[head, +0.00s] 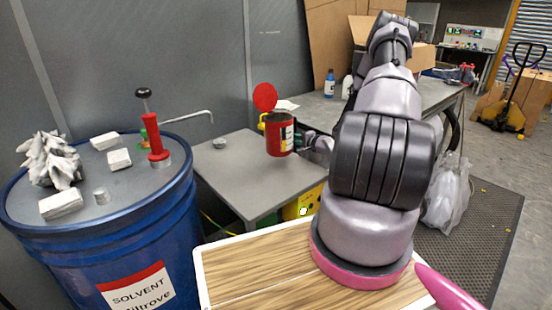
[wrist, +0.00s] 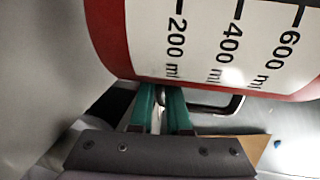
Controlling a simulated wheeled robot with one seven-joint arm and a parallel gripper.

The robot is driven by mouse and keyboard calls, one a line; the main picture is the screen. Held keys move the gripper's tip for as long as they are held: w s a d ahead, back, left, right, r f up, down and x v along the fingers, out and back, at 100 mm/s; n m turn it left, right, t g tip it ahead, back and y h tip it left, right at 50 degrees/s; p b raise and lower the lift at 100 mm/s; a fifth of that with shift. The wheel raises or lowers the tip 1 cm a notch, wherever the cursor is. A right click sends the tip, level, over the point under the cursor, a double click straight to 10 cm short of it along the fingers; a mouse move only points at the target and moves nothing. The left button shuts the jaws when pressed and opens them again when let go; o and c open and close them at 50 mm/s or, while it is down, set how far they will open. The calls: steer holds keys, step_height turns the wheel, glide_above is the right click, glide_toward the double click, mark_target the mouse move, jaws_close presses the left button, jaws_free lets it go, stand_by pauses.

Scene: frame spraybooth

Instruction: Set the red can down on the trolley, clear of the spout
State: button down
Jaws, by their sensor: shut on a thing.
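The red can (head: 280,136) is upright, with a white label and its round red lid (head: 265,96) raised. It is over the back right part of the grey trolley top (head: 240,180); I cannot tell whether its base touches. The thin metal spout (head: 188,117) reaches from the red pump (head: 154,140) over the trolley's left side, apart from the can. My gripper (head: 306,141) is at the can's right side. In the wrist view, my gripper's green fingers (wrist: 162,112) are shut on the can's dark handle (wrist: 222,108), below its millilitre scale (wrist: 225,40).
A small grey dish (head: 219,143) sits on the trolley near the spout's end. The trolley's front and middle are clear. A workbench (head: 325,110) stands behind.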

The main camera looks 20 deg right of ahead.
mark_target(290, 162)
step_height(290, 162, down, 4)
steer(key=shift+d+r, duration=0.1)
steer(key=shift+f, duration=2.1)
steer(key=c, duration=0.9)
jaws_free()
